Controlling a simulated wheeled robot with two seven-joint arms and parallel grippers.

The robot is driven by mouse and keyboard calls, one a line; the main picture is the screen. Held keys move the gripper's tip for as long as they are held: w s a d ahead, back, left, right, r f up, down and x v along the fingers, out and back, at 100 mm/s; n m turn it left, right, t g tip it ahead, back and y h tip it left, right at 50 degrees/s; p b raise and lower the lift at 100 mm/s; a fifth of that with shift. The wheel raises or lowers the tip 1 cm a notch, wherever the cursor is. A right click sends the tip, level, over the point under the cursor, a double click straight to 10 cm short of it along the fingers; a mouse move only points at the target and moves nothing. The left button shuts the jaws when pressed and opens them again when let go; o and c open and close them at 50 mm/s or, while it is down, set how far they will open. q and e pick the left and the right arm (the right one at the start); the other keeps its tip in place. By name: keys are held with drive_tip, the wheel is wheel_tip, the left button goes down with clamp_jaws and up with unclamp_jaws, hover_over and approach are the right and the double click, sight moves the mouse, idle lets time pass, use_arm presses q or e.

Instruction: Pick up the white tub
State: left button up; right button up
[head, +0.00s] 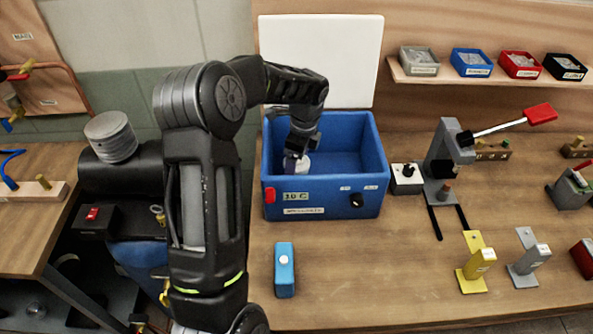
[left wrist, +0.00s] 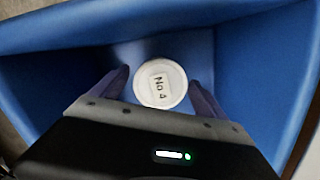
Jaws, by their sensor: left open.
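The white tub (left wrist: 160,84) has a round lid with a label reading "No 4". It stands inside the blue bin (head: 375,165), near the bin's left side, and part of it shows in the head view (head: 302,165). My left gripper (left wrist: 160,92) reaches down into the bin from above. Its fingers are open, one on each side of the tub. I cannot tell whether they touch it. In the head view my left gripper (head: 296,160) hides part of the tub. My right gripper is not in view.
The bin's walls (left wrist: 262,60) surround my left gripper. A small blue block (head: 284,270) lies in front of the bin. A grey press with a red handle (head: 441,165) stands to the right. Yellow (head: 474,262) and grey (head: 528,258) brackets stand at the front right.

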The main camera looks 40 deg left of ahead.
use_arm(q)
drive_tip(key=f, duration=0.1)
drive_tip(key=f+b, duration=0.1)
drive_tip(key=f, duration=0.1)
drive_tip(key=shift+a+f, duration=0.2)
drive_tip(key=shift+f, duration=0.1)
drive_tip(key=shift+c, duration=0.5)
drive_tip(key=c, duration=1.4)
drive_tip(key=shift+r, duration=0.2)
wheel_tip(320, 180, up, 18)
drive_tip(key=shift+f+p, duration=0.1)
drive_tip(key=shift+p, duration=0.4)
